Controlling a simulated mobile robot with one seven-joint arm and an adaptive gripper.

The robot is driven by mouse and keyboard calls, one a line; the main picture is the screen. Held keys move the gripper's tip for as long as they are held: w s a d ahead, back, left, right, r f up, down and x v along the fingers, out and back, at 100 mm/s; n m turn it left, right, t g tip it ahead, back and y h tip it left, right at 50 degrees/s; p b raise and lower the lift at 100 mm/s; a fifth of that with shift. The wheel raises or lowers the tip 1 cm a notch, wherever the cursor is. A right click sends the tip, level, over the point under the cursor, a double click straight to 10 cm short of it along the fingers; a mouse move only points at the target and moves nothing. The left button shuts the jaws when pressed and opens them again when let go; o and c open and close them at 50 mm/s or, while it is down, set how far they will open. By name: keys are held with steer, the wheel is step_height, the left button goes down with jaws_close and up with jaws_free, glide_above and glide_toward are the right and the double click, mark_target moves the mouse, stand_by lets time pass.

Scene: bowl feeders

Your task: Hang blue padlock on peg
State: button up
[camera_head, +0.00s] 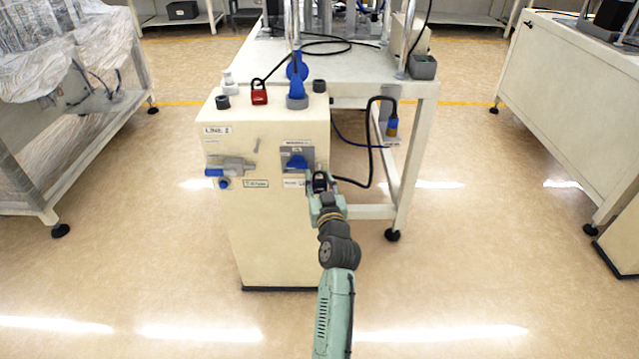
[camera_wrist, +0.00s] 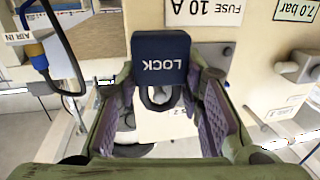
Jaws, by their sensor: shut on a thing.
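The blue padlock (camera_wrist: 160,62), dark blue with white LOCK lettering, sits between the two fingers of my gripper (camera_head: 321,186). In the wrist view my gripper (camera_wrist: 165,115) is shut on it, with its dark shackle (camera_wrist: 160,98) towards the palm side.
A red padlock (camera_head: 259,94) and a blue valve handle (camera_head: 297,72) stand on the cabinet top (camera_head: 237,108). A regulator (camera_head: 228,167) sticks out at left. A black hose (camera_head: 369,150) hangs to the right.

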steer(key=shift+w+b, duration=0.35)
steer(key=shift+w, duration=0.7)
steer(key=shift+f+b, duration=0.35)
steer(key=shift+b, duration=0.05)
stand_by(1.1)
steer(key=o, duration=1.4)
steer(key=shift+o, duration=1.1)
steer(key=shift+s, duration=0.1)
